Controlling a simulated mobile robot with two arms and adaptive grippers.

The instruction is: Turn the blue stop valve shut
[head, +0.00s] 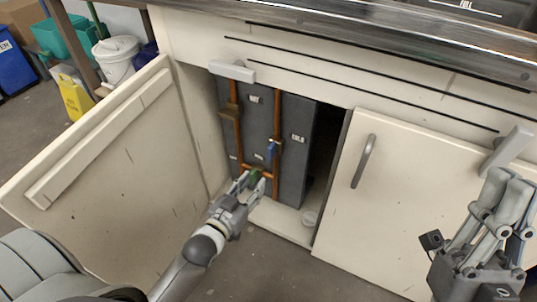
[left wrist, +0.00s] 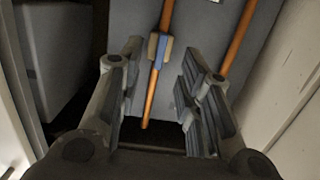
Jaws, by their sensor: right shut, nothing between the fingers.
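The blue stop valve (head: 271,150) is on the right-hand copper pipe inside the open cabinet, in front of a dark grey panel. Its blue handle lies roughly along the pipe. In the left wrist view, the blue valve (left wrist: 161,50) shows beyond and between the fingers, with a tan fitting beside it. My left gripper (head: 250,186) is open at the cabinet opening, below and in front of the valve, apart from it. Its open fingers also show in the left wrist view (left wrist: 155,95), with nothing between them. My right gripper (head: 512,180) is shut and empty before the right-hand door.
The left cabinet door (head: 95,150) stands open; the right door (head: 385,195) is closed. The countertop (head: 330,35) overhangs above.

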